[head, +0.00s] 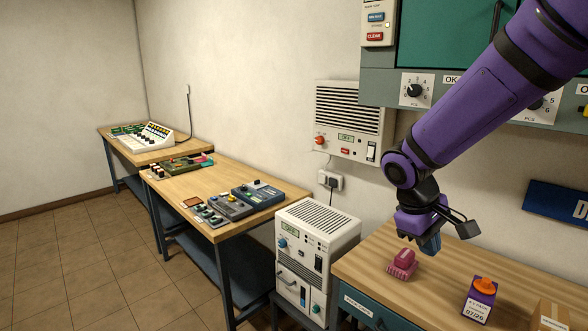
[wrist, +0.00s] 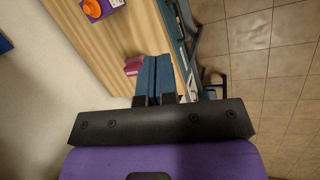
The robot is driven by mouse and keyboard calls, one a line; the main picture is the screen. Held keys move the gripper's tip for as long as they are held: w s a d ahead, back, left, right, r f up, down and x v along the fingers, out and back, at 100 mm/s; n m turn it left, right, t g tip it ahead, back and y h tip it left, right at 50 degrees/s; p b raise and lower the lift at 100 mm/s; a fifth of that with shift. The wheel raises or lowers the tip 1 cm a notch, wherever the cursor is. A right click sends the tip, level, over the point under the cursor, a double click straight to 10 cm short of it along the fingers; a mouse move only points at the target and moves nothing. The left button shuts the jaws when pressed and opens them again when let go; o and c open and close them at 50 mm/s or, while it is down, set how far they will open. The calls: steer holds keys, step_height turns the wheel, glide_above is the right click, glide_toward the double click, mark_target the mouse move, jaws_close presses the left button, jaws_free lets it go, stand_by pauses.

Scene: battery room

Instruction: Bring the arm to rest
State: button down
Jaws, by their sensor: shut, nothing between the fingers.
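My purple arm reaches in from the upper right of the head view. My gripper (head: 430,244) hangs over the near wooden bench (head: 385,248), its blue fingers pointing down. In the wrist view the two blue fingers (wrist: 153,80) lie side by side, closed with nothing between them. A pink brush-like object (head: 402,263) lies on the bench just left of the fingers in the head view; it is partly hidden behind them in the wrist view (wrist: 133,66). I cannot tell whether the fingers touch it.
A purple box with an orange knob (head: 479,299) and a cardboard box (head: 551,315) stand on the bench. A white cabinet (head: 316,250) stands left of it. A wall unit (head: 346,120) and a green-fronted panel (head: 440,40) are behind. Floor (head: 70,260) at left is clear.

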steer(key=s+d+r+m+t+y, duration=0.2)
steer(key=s+r+m, duration=0.1)
steer(key=s+r, duration=0.4)
steer(key=s+d+r+m+t+y, duration=0.2)
steer(key=s+r, duration=0.4)
steer(key=s, duration=0.5)
steer(key=shift+s+d+r+m+t, duration=0.2)
steer(key=shift+r+m+t, duration=0.15)
steer(key=shift+m+t, duration=0.35)
